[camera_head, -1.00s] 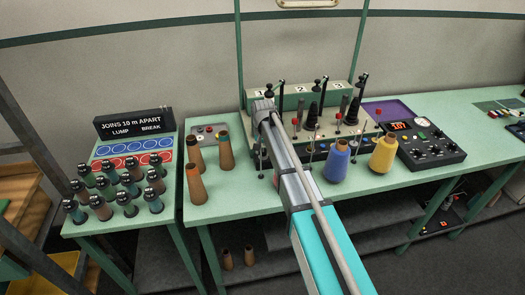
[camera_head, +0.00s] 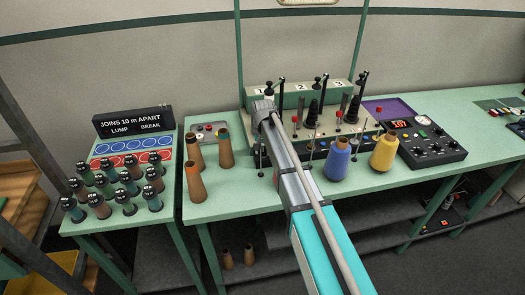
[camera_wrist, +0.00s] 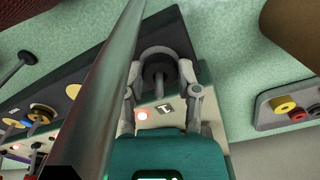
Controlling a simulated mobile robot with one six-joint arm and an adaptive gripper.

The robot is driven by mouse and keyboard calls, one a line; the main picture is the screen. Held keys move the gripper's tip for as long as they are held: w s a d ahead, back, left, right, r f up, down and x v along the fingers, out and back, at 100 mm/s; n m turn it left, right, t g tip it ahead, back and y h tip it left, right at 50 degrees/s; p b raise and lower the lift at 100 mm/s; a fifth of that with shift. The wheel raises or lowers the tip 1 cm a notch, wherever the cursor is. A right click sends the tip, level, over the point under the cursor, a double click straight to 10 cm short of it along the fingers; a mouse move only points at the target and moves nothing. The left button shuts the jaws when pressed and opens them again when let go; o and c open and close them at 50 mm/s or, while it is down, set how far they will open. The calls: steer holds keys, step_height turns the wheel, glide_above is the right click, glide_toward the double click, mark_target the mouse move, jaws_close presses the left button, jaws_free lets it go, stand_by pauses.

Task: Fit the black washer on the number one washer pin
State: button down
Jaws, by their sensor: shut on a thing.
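My gripper (camera_wrist: 160,72) is in the wrist view, its two grey fingers curving in around a dark round piece, which looks like the black washer (camera_wrist: 150,73). A grey pin-like rod (camera_wrist: 159,88) shows at the middle of the dark piece. I cannot tell whether the washer is around the pin or just above it.
A grey tray (camera_wrist: 267,118) with yellow and red washers lies at the right in the wrist view. Stations two and three, with upright posts (camera_head: 313,113), stand right of my arm. Brown cones (camera_head: 226,152) stand left, blue (camera_head: 338,162) and yellow (camera_head: 383,152) cones right.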

steer(key=shift+d+f, duration=0.1)
steer(key=shift+f, duration=0.15)
steer(key=shift+c, duration=1.2)
jaws_free()
steer(key=shift+r, duration=0.15)
